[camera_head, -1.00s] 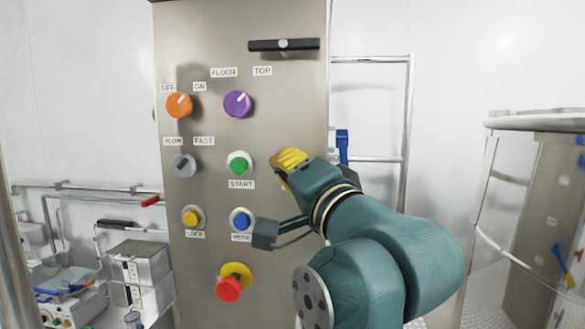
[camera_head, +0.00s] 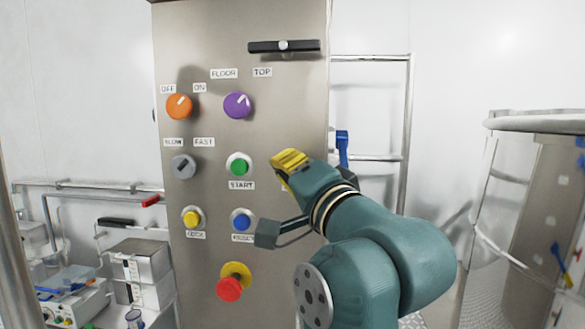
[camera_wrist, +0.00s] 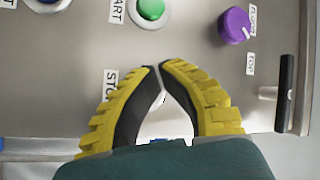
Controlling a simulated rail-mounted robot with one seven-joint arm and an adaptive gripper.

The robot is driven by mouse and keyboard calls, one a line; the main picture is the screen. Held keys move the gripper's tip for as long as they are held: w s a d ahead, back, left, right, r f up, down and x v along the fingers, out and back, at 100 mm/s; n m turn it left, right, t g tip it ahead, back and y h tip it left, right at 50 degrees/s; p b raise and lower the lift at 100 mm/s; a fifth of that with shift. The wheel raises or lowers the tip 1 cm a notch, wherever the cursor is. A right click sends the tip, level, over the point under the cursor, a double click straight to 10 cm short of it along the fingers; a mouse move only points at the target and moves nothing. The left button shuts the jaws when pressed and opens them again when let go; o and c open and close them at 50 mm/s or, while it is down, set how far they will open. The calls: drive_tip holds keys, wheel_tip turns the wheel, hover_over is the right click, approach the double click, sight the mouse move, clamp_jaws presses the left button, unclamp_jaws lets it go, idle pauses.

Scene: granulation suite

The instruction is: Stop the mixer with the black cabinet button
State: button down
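The steel control cabinet (camera_head: 210,205) stands upright in the head view and fills much of the wrist view. My gripper (camera_head: 287,162), with yellow-backed fingers, is at the cabinet's right side, right of the green START button (camera_head: 239,166). In the wrist view, the fingertips of my gripper (camera_wrist: 159,71) meet, with nothing seen between them. A partly covered label starting "STO" (camera_wrist: 110,84) shows beside the left finger. The black button itself is not visible; the fingers cover the area beside that label. I cannot tell whether they touch the panel.
The cabinet also has an orange knob (camera_head: 179,106), a purple knob (camera_head: 238,104), a grey knob (camera_head: 183,166), a yellow button (camera_head: 192,218), a blue button (camera_head: 241,221) and a red mushroom button (camera_head: 229,289). A black handle (camera_head: 284,46) is near the top.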

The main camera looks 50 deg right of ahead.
drive_tip(key=shift+w+d+p, duration=0.25)
drive_tip(key=shift+d+p, duration=0.05)
drive_tip(key=shift+d, duration=0.05)
idle(0.5)
idle(0.3)
drive_tip(key=shift+s+a+b, duration=0.3)
drive_tip(key=shift+s+a, duration=0.25)
drive_tip(key=shift+a, duration=0.1)
drive_tip(key=s+a+b, duration=0.1)
drive_tip(key=a, duration=0.1)
drive_tip(key=s+a, duration=0.2)
drive_tip(key=shift+b, duration=0.4)
drive_tip(key=shift+a, duration=0.1)
idle(0.5)
